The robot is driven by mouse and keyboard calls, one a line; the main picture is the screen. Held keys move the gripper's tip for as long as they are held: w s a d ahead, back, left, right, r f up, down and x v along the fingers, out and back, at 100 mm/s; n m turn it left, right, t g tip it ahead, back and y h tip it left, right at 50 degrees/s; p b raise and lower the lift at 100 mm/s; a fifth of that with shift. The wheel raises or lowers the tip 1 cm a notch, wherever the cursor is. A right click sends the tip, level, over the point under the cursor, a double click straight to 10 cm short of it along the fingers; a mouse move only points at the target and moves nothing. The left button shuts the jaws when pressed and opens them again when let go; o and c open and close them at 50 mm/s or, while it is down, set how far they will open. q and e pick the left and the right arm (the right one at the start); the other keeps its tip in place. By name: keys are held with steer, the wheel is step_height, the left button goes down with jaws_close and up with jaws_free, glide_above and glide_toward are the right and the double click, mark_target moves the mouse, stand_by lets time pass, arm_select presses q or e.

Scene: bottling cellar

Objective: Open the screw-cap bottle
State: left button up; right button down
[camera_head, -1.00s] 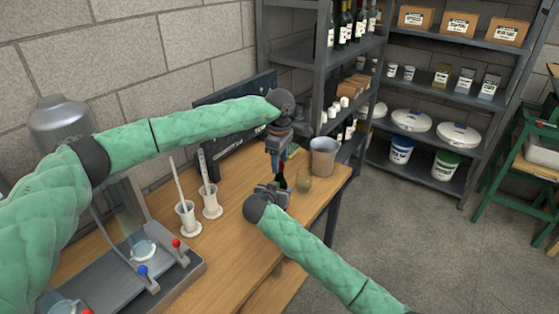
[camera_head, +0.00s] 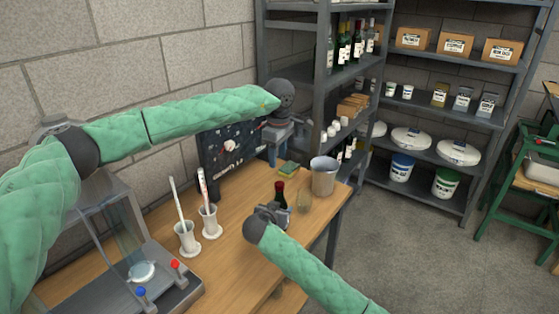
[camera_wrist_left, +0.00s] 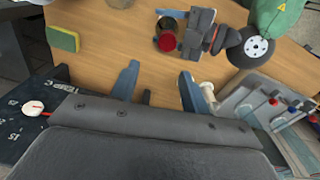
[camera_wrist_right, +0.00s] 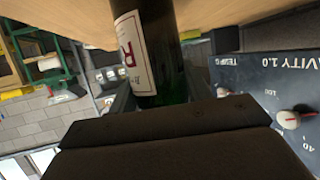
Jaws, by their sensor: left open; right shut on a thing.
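The bottle (camera_head: 280,191) is dark with a red top and stands upright near the table's front edge. My right gripper (camera_head: 272,213) is shut on its body. In the right wrist view the dark green bottle (camera_wrist_right: 141,50) has a white label and sits between the fingers. My left gripper (camera_head: 274,150) is open, raised above and behind the bottle, apart from it. In the left wrist view its fingers (camera_wrist_left: 160,92) are spread, and the round dark red bottle top (camera_wrist_left: 167,42) lies beyond them. I cannot tell whether the cap is loosened.
Two white cylinders (camera_head: 210,222) are to the left, beside a bench device (camera_head: 165,280). A dark panel (camera_head: 232,150) stands behind. Shelves (camera_head: 385,110) rise at the back right.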

mark_target(280, 183)
arm_select(q)
steer(key=m, duration=0.4)
steer(key=s+f+m, duration=0.1)
steer(key=shift+d+m+g, duration=0.15)
steer(key=shift+m+g, duration=0.15)
steer(key=shift+m, duration=0.1)
steer(key=m, duration=0.4)
steer(key=shift+d+m, duration=0.15)
steer(key=shift+m, duration=0.25)
steer(key=shift+f, duration=3.95)
jaws_close()
steer(key=n, duration=0.6)
steer(key=shift+n, duration=0.3)
steer(key=n, duration=0.5)
steer(key=shift+n, duration=0.3)
steer(key=n, duration=0.5)
steer(key=shift+n, duration=0.3)
steer(key=n, duration=0.6)
steer(key=shift+r, duration=0.1)
